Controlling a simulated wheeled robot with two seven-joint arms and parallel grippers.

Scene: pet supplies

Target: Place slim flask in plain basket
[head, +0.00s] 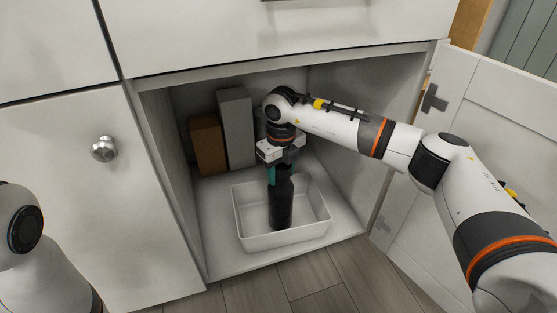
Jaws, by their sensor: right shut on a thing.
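The slim flask (281,204) is a dark, narrow bottle standing upright within the outline of the plain basket. The plain basket (247,240) is a white, open, rectangular tub on the cabinet floor. My right gripper (279,174) reaches into the cabinet from the right and is shut on the upper part of the flask from above. I cannot tell whether the flask's base touches the basket floor. My left arm shows at the lower left edge, but its gripper is out of view.
A brown box (208,146) and a taller grey box (236,128) stand at the back left of the cabinet. The open cabinet door (490,110) is on the right. A closed door with a round knob (104,149) is on the left. Clear wooden floor lies in front.

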